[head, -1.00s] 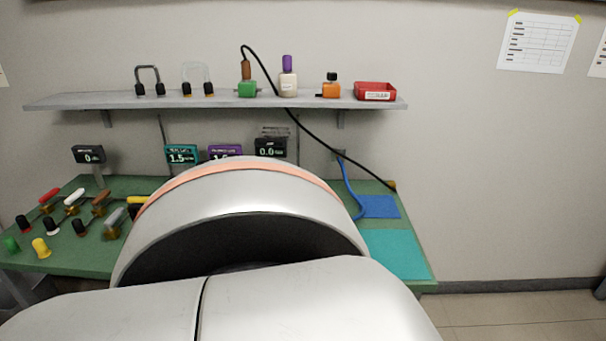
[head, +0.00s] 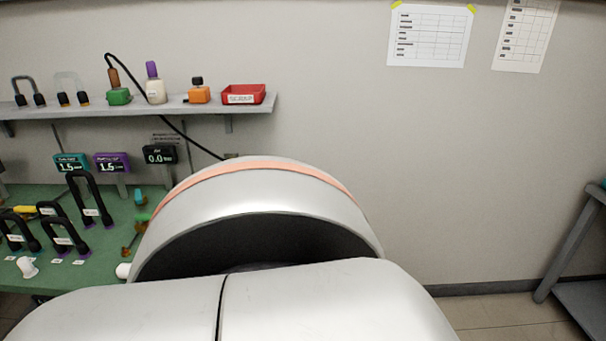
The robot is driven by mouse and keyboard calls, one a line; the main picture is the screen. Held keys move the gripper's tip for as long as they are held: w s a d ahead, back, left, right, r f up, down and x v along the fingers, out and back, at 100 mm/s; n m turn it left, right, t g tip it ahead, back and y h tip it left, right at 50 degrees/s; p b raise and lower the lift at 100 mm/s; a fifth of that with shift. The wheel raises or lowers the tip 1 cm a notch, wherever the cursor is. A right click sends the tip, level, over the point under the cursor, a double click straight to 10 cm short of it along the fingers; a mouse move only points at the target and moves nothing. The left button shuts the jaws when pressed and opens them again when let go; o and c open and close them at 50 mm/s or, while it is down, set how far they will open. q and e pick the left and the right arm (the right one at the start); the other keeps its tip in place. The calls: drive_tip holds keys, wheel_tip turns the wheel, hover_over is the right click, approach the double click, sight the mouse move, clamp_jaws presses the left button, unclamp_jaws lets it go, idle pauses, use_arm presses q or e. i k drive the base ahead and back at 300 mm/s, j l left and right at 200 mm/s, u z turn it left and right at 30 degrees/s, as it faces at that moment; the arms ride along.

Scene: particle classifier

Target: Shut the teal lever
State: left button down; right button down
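A small teal handle (head: 139,197), which may be the teal lever, shows on the green bench at the left edge of my large silver body part. Its lower part and its setting are hard to make out at this size. A green handle (head: 143,217) and brass fittings (head: 128,252) sit just below it, partly hidden by the silver part. A teal meter (head: 70,162) stands behind on the bench and reads about 1.5. Neither gripper is in view.
The green bench (head: 108,240) holds several black-handled items (head: 90,212) at left. A purple meter (head: 112,162) and a black meter (head: 160,154) stand behind. A wall shelf (head: 150,107) carries bottles and a red tray (head: 243,95). A grey stand (head: 570,245) is at far right.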

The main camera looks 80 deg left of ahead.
sight(138, 196)
drive_tip(key=i+j+u, duration=0.1)
drive_tip(key=i+u, duration=0.55)
drive_tip(key=u, duration=0.15)
drive_tip(key=i+l+u, duration=0.1)
drive_tip(key=i+u, duration=0.3)
drive_tip(key=i+j+u, duration=0.15)
drive_tip(key=u, duration=0.25)
drive_tip(key=i+u, duration=0.7)
drive_tip(key=u, duration=0.15)
